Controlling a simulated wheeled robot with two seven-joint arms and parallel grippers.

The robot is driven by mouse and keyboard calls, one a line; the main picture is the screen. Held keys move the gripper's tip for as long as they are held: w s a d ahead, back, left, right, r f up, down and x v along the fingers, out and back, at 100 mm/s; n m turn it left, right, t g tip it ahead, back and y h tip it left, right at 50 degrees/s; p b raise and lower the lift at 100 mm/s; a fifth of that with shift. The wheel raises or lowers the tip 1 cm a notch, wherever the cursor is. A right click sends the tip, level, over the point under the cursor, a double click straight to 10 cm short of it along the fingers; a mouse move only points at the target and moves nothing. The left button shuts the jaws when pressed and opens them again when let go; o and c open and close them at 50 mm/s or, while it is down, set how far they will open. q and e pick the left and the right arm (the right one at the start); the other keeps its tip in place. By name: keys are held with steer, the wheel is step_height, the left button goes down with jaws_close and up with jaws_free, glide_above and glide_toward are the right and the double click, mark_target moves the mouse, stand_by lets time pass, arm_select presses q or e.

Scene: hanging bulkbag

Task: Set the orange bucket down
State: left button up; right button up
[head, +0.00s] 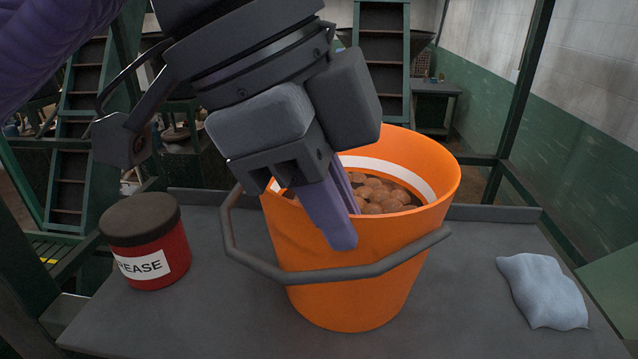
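The orange bucket (400,235) is at the middle of the head view, over the grey table. It is roughly upright and holds round brown lumps (385,194). I cannot tell whether its base touches the table. Its dark handle (345,272) hangs down across the front. My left gripper (340,215) is at the bucket's near rim. One purple finger is outside the wall, and part of the other shows on the inner side, so it looks shut on the rim. The gripper hides that part of the rim. My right gripper is not in view.
A red grease tub (155,250) with a dark lid stands on the grey table (210,320) to the left. The table between bucket and cloth is clear. Green frame posts (520,90) and steps rise behind.

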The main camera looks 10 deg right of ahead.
arm_select(q)
steer(key=o, duration=0.3)
steer(key=shift+o, duration=0.2)
steer(key=v, duration=1.2)
steer(key=shift+r, duration=0.15)
